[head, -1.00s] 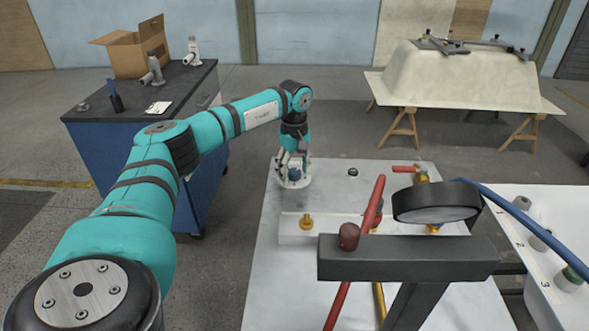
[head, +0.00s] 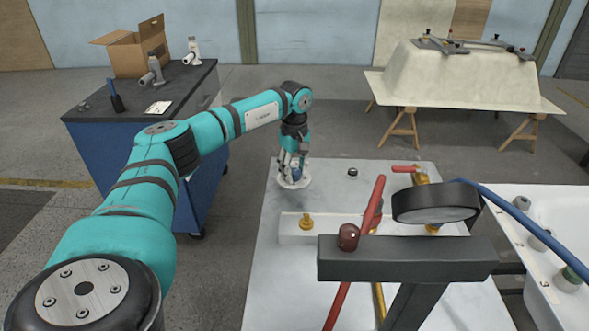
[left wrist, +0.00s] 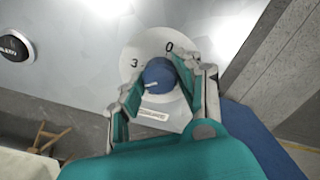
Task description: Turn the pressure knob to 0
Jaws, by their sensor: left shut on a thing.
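The blue pressure knob (left wrist: 158,75) sits on a round white dial plate (left wrist: 131,62) with the marks 3 and 0 and a partly covered label below. Its white pointer line lies toward the lower left in the left wrist view, away from the 0. My left gripper (left wrist: 157,88) is shut on the knob, one finger on each side. In the head view my left gripper (head: 294,169) points down over the dial plate (head: 294,184) at the panel's far left corner. My right gripper is not in view.
A black button (head: 352,172) is on the panel (head: 330,195) right of the dial. A red-handled brass valve (head: 405,169), a brass fitting (head: 306,222) and a gauge (head: 436,202) stand nearer or further right. A blue cabinet (head: 110,165) is at left.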

